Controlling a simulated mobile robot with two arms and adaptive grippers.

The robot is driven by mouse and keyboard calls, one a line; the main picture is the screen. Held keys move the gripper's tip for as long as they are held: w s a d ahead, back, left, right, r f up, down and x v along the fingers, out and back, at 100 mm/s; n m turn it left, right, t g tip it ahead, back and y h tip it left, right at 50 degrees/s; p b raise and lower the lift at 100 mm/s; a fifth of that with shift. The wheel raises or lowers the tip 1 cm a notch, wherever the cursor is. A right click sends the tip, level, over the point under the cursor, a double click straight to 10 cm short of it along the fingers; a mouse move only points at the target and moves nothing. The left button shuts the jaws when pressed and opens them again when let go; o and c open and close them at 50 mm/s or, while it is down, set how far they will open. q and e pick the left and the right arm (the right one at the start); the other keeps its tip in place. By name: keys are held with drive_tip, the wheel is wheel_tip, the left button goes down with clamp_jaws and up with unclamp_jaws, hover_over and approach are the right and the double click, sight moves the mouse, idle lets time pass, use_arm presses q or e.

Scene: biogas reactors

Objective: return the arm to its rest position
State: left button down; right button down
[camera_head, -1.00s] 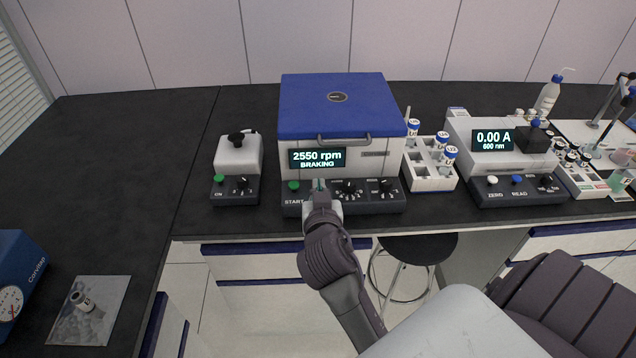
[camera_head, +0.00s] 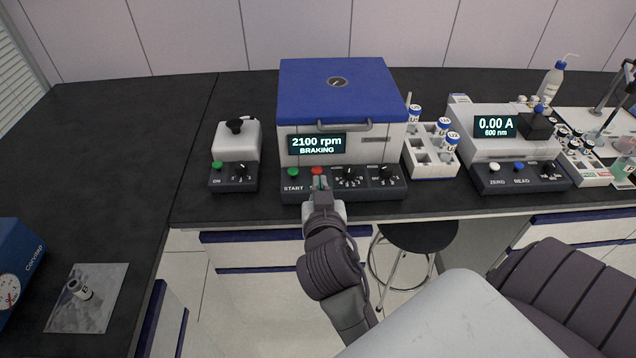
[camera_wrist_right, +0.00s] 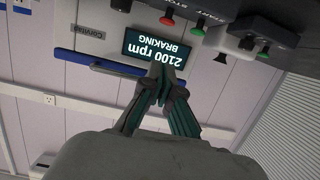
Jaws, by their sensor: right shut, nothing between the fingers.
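My right gripper (camera_head: 320,186) is in front of the centrifuge panel, just below the red stop button (camera_head: 317,171). Its fingers are closed together with nothing between them, as the right wrist view (camera_wrist_right: 158,72) also shows. Whether the tips touch the panel is hard to tell. The centrifuge (camera_head: 340,98) has its blue lid shut, and its display (camera_head: 317,144) reads 2100 rpm, BRAKING. The display also shows upside down in the right wrist view (camera_wrist_right: 157,48). The green start button (camera_head: 293,172) is left of the red one. My left gripper is not in view.
A vortex mixer (camera_head: 235,152) stands left of the centrifuge. A white tube rack (camera_head: 431,165) and a photometer (camera_head: 505,150) reading 0.00 A stand to the right. A stool (camera_head: 418,236) is under the bench. A tube lies on a grey mat (camera_head: 105,290) at left; the dark bench (camera_head: 110,170) behind is clear.

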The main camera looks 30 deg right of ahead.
drive_tip(key=s+a+f+n+g+y, duration=0.4)
drive_tip(key=s+f+g, duration=0.1)
drive_tip(key=s+f, duration=0.45)
drive_tip(key=s+a+f+n+g+y, duration=0.45)
drive_tip(key=s+f, duration=0.35)
drive_tip(key=s, duration=0.2)
wheel_tip(320, 180, down, 27)
drive_tip(key=s+d+g, duration=0.1)
drive_tip(key=s, duration=0.1)
drive_tip(key=s+d+f+g, duration=0.1)
drive_tip(key=s+d+f, duration=0.2)
drive_tip(key=s+f, duration=1.1)
drive_tip(key=shift+s+f+h, duration=0.35)
drive_tip(key=shift+s+f, duration=0.05)
drive_tip(key=shift+s, duration=0.3)
